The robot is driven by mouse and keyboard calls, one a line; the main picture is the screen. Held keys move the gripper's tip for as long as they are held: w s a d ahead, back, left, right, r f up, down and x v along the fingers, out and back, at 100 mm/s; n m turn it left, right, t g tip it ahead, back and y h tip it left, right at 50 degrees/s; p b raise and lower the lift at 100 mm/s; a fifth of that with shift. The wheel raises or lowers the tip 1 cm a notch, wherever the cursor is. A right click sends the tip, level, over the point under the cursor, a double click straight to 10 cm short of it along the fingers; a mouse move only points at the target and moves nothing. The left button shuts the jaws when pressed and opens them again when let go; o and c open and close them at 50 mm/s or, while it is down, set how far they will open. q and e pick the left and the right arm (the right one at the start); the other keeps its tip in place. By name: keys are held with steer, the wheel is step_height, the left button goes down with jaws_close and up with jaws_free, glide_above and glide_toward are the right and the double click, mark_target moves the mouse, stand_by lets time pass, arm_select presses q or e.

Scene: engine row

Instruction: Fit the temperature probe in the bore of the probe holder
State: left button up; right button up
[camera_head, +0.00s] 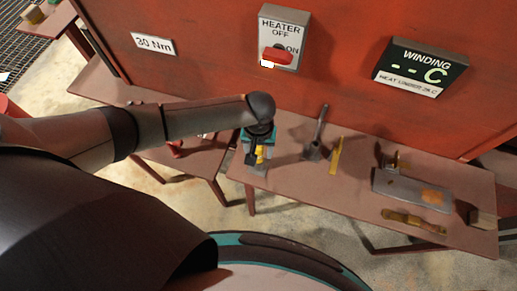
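My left gripper (257,154) points down over the table at the middle of the head view, seen from above and partly covered by its own wrist. A small yellow thing (260,153) shows at its fingers, just above a grey piece (258,169) on the table. I cannot tell whether the fingers are closed on the yellow thing, or whether it is the temperature probe. I cannot pick out the probe holder's bore for certain. The winding display (420,67) reads dashes and C. My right gripper is not in view.
On the table (310,184), right of the gripper, are a grey tool with an upright handle (317,137), a yellow strip (336,156), a metal plate (412,189) and a brownish-yellow piece (413,220). The red wall behind carries a heater switch box (285,37).

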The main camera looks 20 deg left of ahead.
arm_select(q)
steer(key=shift+o, duration=0.7)
step_height(320, 180, up, 15)
steer(key=p, duration=0.2)
steer(key=shift+r, duration=0.15)
